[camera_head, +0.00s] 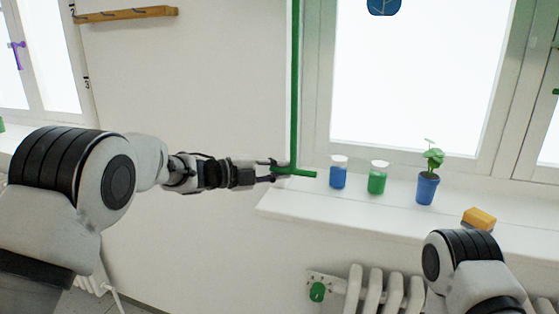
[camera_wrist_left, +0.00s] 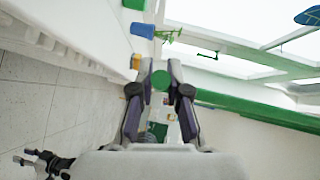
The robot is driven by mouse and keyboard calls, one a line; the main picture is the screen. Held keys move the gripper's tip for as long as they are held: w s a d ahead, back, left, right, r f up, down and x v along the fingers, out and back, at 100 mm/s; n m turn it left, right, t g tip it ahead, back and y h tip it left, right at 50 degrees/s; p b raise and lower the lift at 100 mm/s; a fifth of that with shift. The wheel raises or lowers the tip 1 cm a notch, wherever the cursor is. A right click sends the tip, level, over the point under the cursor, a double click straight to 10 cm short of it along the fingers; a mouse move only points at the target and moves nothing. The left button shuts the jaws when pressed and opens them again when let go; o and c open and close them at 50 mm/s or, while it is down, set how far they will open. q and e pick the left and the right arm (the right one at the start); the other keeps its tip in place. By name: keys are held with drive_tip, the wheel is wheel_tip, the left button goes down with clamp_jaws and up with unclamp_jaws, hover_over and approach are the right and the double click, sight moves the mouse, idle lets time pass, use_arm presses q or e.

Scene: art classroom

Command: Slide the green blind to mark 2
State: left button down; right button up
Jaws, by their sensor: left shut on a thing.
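The green blind's upright rod (camera_head: 295,85) runs down beside the window at the centre and ends in a short horizontal green handle (camera_head: 305,174). My left gripper (camera_head: 281,170) is shut on this handle, just left of the sill. In the left wrist view the handle's round green end (camera_wrist_left: 161,80) shows between the fingers (camera_wrist_left: 161,88). Mark 2 (camera_head: 72,10) and mark 3 (camera_head: 87,83) are on the edge of the left window. My right arm shows at lower right; its gripper (camera_wrist_left: 35,162) appears small at the left wrist view's lower left, its opening unclear.
On the sill (camera_head: 380,212) stand a blue jar (camera_head: 338,174), a green jar (camera_head: 377,179), a potted plant (camera_head: 427,190) and a yellow sponge (camera_head: 479,218). A radiator (camera_head: 375,290) is below. A wooden hook rail (camera_head: 126,14) is on the wall.

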use_arm(q)
drive_tip(key=shift+f, duration=0.75)
drive_tip(key=c, duration=1.1)
unclamp_jaws()
drive_tip(key=shift+d, duration=0.1)
drive_tip(key=shift+c, duration=0.2)
drive_tip(key=shift+r, duration=0.1)
drive_tip(key=v, duration=1.2)
